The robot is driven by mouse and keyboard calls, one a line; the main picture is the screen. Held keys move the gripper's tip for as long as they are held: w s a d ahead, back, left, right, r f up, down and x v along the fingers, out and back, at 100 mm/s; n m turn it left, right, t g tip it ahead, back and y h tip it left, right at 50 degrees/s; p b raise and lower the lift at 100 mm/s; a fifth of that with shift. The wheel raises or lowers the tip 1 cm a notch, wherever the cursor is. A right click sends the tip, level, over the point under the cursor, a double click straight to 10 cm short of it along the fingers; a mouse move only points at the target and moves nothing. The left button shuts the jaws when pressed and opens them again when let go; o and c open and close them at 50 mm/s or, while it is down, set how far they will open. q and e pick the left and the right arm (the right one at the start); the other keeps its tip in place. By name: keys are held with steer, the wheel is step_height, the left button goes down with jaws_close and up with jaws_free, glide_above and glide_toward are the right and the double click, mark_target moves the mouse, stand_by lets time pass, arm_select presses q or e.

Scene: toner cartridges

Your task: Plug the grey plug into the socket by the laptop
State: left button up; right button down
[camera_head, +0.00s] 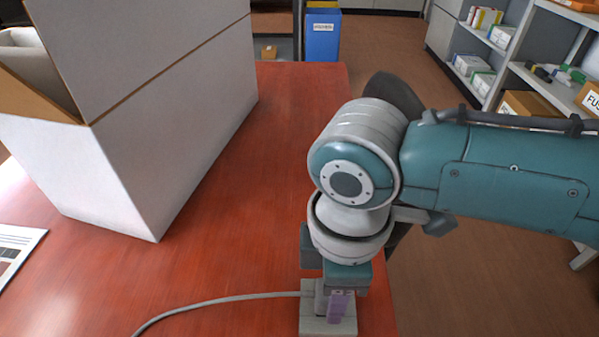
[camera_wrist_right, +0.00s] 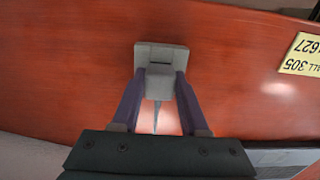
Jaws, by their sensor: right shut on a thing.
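My right gripper (camera_head: 338,305) reaches down at the front right of the red table, with purple fingers. In the right wrist view my right gripper (camera_wrist_right: 160,100) is shut on the grey plug (camera_wrist_right: 162,83), one finger on each side. The plug's cord shows between the fingers, and a grey cord (camera_head: 215,299) runs left over the table. A flat grey socket block (camera_wrist_right: 160,52) lies directly beyond the plug; the socket block (camera_head: 318,325) also shows under the gripper in the head view. Plug and block overlap; I cannot tell how deep the plug sits.
A large white box (camera_head: 150,130) with an open flap stands on the red table (camera_head: 285,150) at the left. A printed sheet (camera_head: 12,255) lies at the left edge. A yellow label (camera_wrist_right: 303,55) shows in the wrist view. Shelves (camera_head: 530,75) stand beyond the table's right edge.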

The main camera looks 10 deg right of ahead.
steer(key=shift+f, duration=0.3)
steer(key=shift+c, duration=1.7)
jaws_free()
